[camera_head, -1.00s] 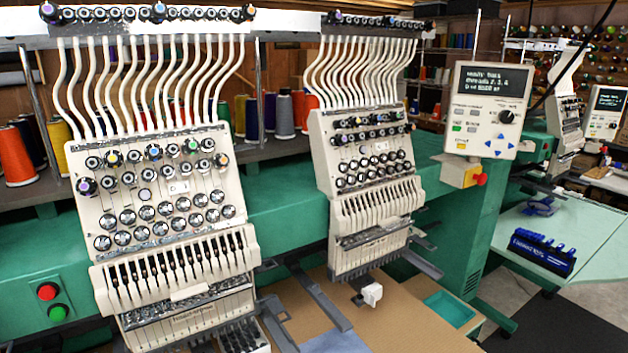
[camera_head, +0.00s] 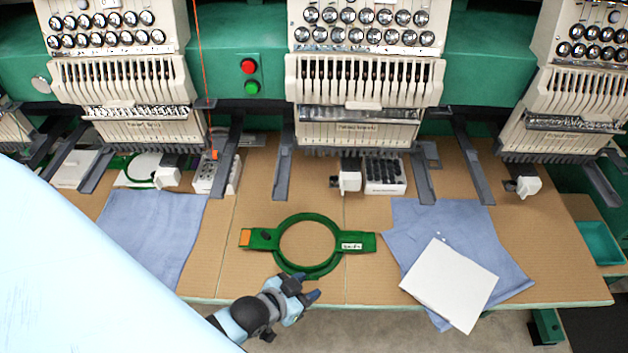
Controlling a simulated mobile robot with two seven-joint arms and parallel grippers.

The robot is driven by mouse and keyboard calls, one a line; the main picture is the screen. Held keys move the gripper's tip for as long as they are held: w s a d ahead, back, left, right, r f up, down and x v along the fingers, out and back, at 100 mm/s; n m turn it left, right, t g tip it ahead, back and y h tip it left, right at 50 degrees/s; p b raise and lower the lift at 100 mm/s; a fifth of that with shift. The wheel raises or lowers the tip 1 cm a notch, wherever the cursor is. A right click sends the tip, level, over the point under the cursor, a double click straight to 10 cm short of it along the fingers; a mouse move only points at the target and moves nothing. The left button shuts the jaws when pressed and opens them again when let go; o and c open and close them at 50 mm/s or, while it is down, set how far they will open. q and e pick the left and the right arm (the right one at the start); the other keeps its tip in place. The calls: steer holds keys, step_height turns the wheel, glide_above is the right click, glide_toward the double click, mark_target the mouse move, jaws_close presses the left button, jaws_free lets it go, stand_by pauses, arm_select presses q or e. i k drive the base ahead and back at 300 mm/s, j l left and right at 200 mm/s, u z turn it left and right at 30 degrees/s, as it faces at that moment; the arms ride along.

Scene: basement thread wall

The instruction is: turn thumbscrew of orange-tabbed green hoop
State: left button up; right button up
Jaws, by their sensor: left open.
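The green hoop (camera_head: 283,252) lies flat on the tan cardboard-covered table, an open ring with a flat arm on each side. An orange tab (camera_head: 245,237) marks the end of its left arm, with a small dark spot or knob beside it. A white label (camera_head: 352,246) is on its right arm. My left gripper (camera_head: 304,289) is open at the hoop's front edge, its dark blue fingertips pointing toward the ring. I cannot clearly make out the thumbscrew; the fingers cover part of the front rim. Whether they touch the hoop I cannot tell. My right gripper is out of view.
Blue cloths lie left (camera_head: 150,235) and right (camera_head: 460,235), the right one under a white sheet (camera_head: 450,285). Embroidery heads and grey bracket arms (camera_head: 283,170) overhang the back. A black-topped block (camera_head: 384,176) stands behind the hoop. Bare cardboard surrounds the hoop.

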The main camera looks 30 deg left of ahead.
mark_target(266, 237)
steer(key=j+u, duration=0.1)
steer(key=u, duration=0.95)
steer(key=i+l, duration=0.05)
